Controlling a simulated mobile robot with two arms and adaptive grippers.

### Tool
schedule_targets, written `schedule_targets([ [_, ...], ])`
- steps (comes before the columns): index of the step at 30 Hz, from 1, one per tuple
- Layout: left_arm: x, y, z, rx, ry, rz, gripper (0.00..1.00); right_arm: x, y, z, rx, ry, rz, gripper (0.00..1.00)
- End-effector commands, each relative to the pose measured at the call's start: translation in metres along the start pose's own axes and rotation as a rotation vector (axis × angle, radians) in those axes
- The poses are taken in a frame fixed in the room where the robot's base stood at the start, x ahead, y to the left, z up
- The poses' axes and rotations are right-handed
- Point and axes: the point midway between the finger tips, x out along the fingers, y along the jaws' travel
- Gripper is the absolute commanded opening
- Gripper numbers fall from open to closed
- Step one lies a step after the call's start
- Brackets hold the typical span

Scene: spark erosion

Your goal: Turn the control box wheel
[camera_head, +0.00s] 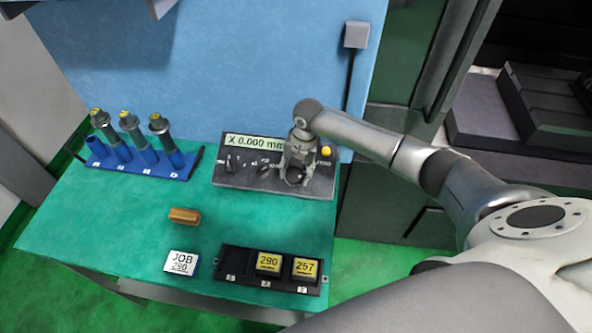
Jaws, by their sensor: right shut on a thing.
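The control box (240,179) stands at the back right of the green table, with a display reading "X 0.000 mm" (252,142), small dark knobs along its face and a yellow button (326,151). My right gripper (294,178) comes down over the right part of the box. It is shut on the dark control box wheel (294,176), which the fingers partly cover. My left gripper is not in view.
A blue rack (180,170) with several holders stands at the left of the table (120,225). A brass block (184,215), a "JOB 290" card (181,263) and a black tray (231,263) with yellow blocks 290 and 257 lie in front. The table's middle is mostly free.

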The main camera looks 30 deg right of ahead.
Motion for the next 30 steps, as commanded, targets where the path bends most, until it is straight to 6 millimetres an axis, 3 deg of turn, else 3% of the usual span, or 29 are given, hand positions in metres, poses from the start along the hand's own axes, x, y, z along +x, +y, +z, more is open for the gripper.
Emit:
schedule_targets([
  [8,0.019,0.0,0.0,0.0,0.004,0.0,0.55,0.003,0.001,0.002,-0.133,0.01,-0.053,0.24],
  [30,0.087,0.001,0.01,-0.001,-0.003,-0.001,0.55,0.004,0.007,0.001,-0.743,0.062,-0.298,0.24],
])
